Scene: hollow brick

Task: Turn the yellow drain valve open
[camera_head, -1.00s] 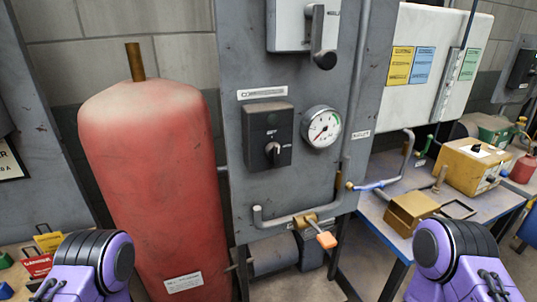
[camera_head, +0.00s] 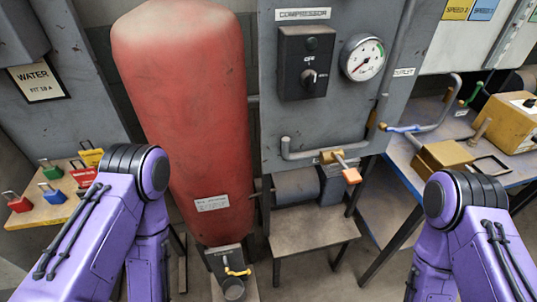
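A small yellow valve handle (camera_head: 237,271) sits low in front of the red tank (camera_head: 185,110), on a grey block near the floor. A dark round cup-like part (camera_head: 233,289) is just below it. The handle is small here, so its exact angle is hard to tell. My purple left arm comes in at the lower left and my purple right arm at the lower right. Both bend downward and neither gripper shows. Nothing is seen touching the valve.
A grey panel with a compressor switch (camera_head: 307,62), a gauge (camera_head: 362,57) and a brass valve with an orange handle (camera_head: 350,175) stands right of the tank. Padlocks lie on a wooden shelf (camera_head: 52,210) at left. A blue-edged table (camera_head: 440,175) stands at right.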

